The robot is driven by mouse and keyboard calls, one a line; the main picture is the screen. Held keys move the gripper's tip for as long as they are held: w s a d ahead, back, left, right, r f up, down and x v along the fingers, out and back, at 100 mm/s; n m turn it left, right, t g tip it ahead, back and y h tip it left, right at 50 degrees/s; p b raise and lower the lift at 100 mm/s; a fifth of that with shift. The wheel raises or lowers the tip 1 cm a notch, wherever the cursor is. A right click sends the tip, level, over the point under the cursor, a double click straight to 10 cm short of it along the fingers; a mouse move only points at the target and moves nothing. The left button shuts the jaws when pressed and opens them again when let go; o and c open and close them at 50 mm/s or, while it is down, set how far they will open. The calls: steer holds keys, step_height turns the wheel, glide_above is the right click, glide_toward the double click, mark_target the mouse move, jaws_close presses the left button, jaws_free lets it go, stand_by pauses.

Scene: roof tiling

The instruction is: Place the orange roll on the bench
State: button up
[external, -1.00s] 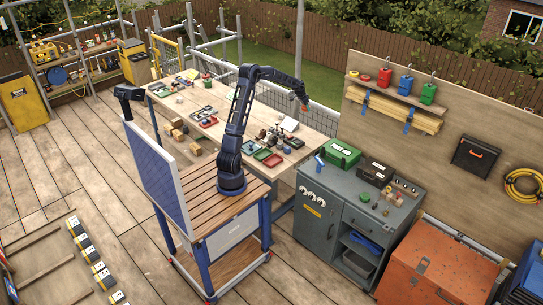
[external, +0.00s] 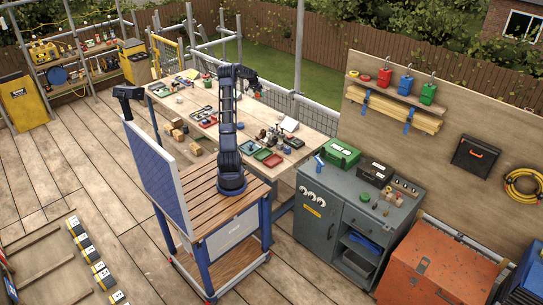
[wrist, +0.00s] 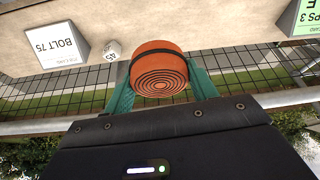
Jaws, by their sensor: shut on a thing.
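The orange roll (wrist: 158,70) is a coiled disc with a dark band around its side. My gripper (wrist: 160,80) is shut on it, with a green finger on each side. In the external view my gripper (external: 255,86) is high over the far side of the long wooden bench (external: 172,101); the roll is too small there to make out clearly.
In the wrist view a box marked BOLT 75 (wrist: 62,46), a small white block (wrist: 113,49) and a green-topped box (wrist: 306,20) stand on the bench. Red and green trays (external: 268,158) and tools occupy its near right part. A mesh fence (external: 330,120) runs behind it.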

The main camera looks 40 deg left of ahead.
steer(key=s+a+f+n+y, duration=0.1)
steer(key=s+a+n, duration=0.1)
steer(key=s+a, duration=0.8)
steer(key=s+a+n, duration=0.1)
steer(key=s+a, duration=0.6)
steer(key=a, duration=0.5)
step_height(320, 180, down, 20)
steer(key=shift+d+r, duration=0.1)
steer(key=shift+r, duration=0.1)
steer(key=shift+f+g, duration=0.1)
steer(key=shift+g, duration=0.2)
steer(key=o, duration=1)
steer(key=shift+o, duration=0.2)
steer(key=v, duration=1.2)
steer(key=shift+d, duration=0.2)
